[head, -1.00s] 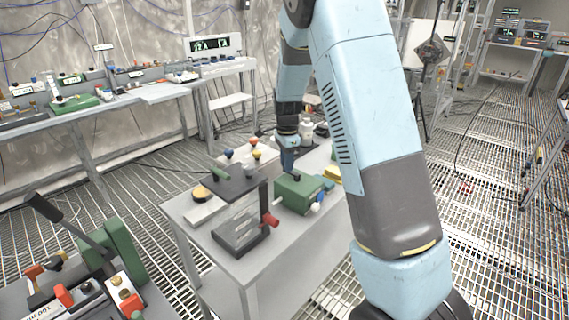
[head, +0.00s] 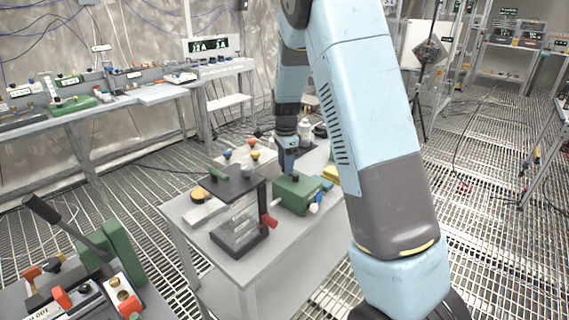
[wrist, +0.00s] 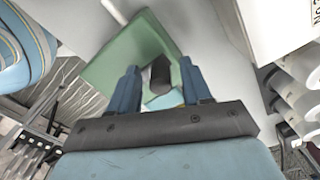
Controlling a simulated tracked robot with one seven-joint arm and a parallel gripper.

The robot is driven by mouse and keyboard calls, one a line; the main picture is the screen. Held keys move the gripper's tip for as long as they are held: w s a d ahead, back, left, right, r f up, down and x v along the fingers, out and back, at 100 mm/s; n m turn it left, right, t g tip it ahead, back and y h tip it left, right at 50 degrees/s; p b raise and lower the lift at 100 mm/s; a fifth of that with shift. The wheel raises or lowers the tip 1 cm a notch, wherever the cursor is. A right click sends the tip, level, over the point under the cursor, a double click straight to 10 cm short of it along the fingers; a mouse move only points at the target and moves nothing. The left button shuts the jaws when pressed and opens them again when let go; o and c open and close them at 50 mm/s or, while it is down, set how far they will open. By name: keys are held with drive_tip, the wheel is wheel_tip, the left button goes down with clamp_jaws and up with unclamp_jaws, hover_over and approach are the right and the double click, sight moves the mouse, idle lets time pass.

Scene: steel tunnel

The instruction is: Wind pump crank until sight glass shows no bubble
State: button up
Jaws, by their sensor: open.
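A green box-shaped unit (head: 293,196), apparently the pump, sits on the grey bench. A small dark knob (head: 295,178) stands on its top, and white and blue knobs sit at its right end. My gripper (head: 288,172) points down just above the box. In the wrist view its two blue fingers (wrist: 160,82) are open, with the dark knob (wrist: 160,72) showing between them and the green box (wrist: 105,72) beyond. I cannot tell whether the fingers touch the knob. I cannot make out a sight glass or bubble; my arm hides part of the bench.
A dark-topped stand with clear sides (head: 240,215) and a red knob (head: 269,221) is close in front of the box. A white bottle (head: 305,132) stands behind. A green lever device (head: 122,250) is at lower left.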

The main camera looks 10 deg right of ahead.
drive_tip(key=shift+r, duration=0.15)
wheel_tip(320, 180, up, 13)
drive_tip(key=shift+r, duration=0.2)
idle(0.5)
